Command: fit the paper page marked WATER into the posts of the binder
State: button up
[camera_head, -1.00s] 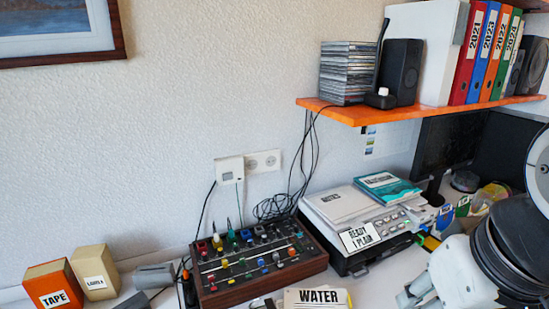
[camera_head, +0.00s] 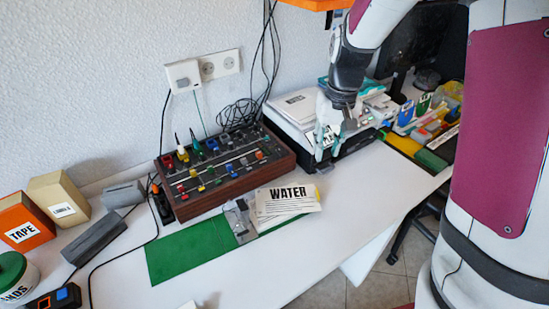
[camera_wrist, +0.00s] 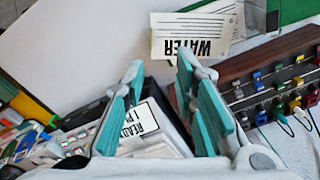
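The paper page marked WATER (camera_head: 288,206) is cream with printed lines and lies over the right part of the open green binder (camera_head: 188,252). The binder's grey metal post mechanism (camera_head: 239,219) is just left of the page. I cannot tell whether the page touches the posts. In the wrist view the page (camera_wrist: 190,38) shows upside down at the top, near the binder's green cover (camera_wrist: 298,10). My gripper (camera_head: 325,150) is above the front of the printer, right of and apart from the page. Its teal fingers (camera_wrist: 160,65) are apart with nothing between them.
A wooden-sided control panel (camera_head: 225,170) with coloured knobs stands behind the binder. The printer (camera_head: 345,148) is below my gripper. A TAPE box (camera_head: 24,232), a cardboard box (camera_head: 60,200) and cables are at left. The white tabletop (camera_head: 350,205) is clear right of the page.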

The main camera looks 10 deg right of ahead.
jog(key=shift+g+h, duration=0.3)
jog(key=w+f, duration=0.1)
jog(key=f, duration=0.5)
jog(key=w+f, duration=0.1)
jog(key=f, duration=0.6)
jog(key=w+d+f+b, duration=0.1)
jog(key=f, duration=0.5)
jog(key=shift+f, duration=0.25)
grip_shut()
